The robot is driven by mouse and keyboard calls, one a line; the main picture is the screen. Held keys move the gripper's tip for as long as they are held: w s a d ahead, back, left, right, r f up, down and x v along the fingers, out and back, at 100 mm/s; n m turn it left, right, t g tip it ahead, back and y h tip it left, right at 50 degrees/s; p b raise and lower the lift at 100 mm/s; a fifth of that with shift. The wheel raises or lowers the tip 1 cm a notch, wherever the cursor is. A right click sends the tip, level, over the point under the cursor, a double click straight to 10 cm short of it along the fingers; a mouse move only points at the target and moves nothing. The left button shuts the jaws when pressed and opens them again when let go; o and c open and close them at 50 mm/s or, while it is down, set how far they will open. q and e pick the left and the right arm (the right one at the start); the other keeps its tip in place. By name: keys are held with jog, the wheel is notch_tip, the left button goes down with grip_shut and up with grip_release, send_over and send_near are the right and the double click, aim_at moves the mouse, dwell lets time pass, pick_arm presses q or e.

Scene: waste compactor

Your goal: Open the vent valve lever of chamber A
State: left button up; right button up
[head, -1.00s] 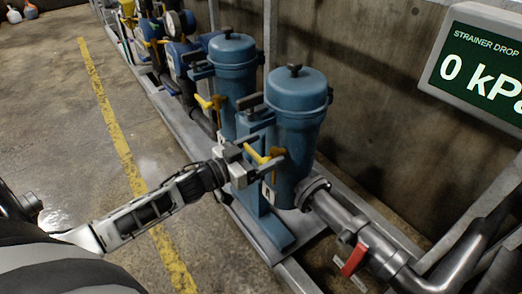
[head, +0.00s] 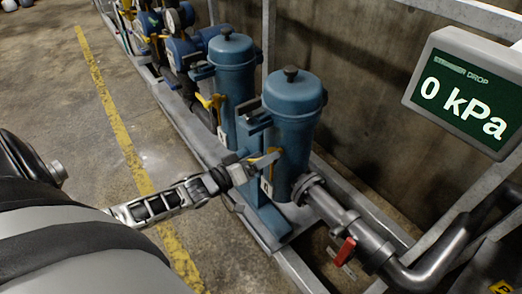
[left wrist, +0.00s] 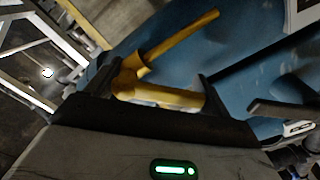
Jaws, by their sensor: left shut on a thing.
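Two blue strainer chambers stand side by side, the near one (head: 291,130) and the far one (head: 233,75). Small white tags on them are too small to read surely. My left gripper (head: 264,164) is at the side of the near chamber, shut on its yellow vent valve lever (head: 273,152). The gripper hides much of that lever in the head view. In the left wrist view, the yellow lever (left wrist: 165,95) lies between the two dark fingers, with a yellow arm rising beyond it. The far chamber has its own yellow lever (head: 215,102). My right gripper is not in view.
A display (head: 465,92) reads 0 kPa. A grey pipe (head: 335,212) with a red handle (head: 344,251) runs from the near chamber's base. A concrete wall is behind. The floor left of the metal skid frame, around the yellow line (head: 115,130), is clear.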

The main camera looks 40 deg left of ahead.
pick_arm(q)
jog(key=n, duration=0.3)
jog(key=d+n, duration=0.1)
jog(key=n, duration=0.2)
jog(key=d+f+n, duration=0.1)
jog(key=n, duration=0.2)
jog(key=shift+s+f, duration=0.1)
jog(key=shift+s, duration=0.3)
jog(key=shift+d+n, duration=0.15)
jog(key=shift+n, duration=0.15)
jog(key=o, duration=1.3)
jog(key=shift+s, duration=0.1)
jog(key=p+v, duration=0.1)
jog(key=v, duration=1.4)
jog(key=shift+s+p, duration=0.3)
jog(key=shift+s, duration=0.05)
